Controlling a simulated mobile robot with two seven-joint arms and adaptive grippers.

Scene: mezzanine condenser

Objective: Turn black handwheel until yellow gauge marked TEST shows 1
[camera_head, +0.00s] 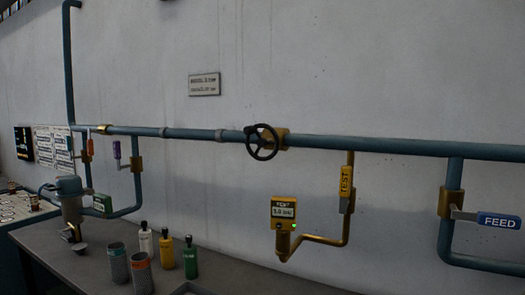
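The black handwheel (262,142) is mounted on a brass valve body on the long blue-green pipe, in the middle of the head view. Below it to the right is the yellow gauge (283,210) with a small display; its label looks like TEST and the reading looks like 5.0, though the text is small. A green light glows at its lower right. A yellow lever tagged TEST (346,182) hangs on the brass branch pipe to the right of the gauge. Neither of my grippers shows, and nothing touches the handwheel.
A grey bench (215,272) runs below, with several bottles and two cups (141,272) on its left part. A blue FEED lever (498,221) juts out at the right. The wall around the handwheel is clear.

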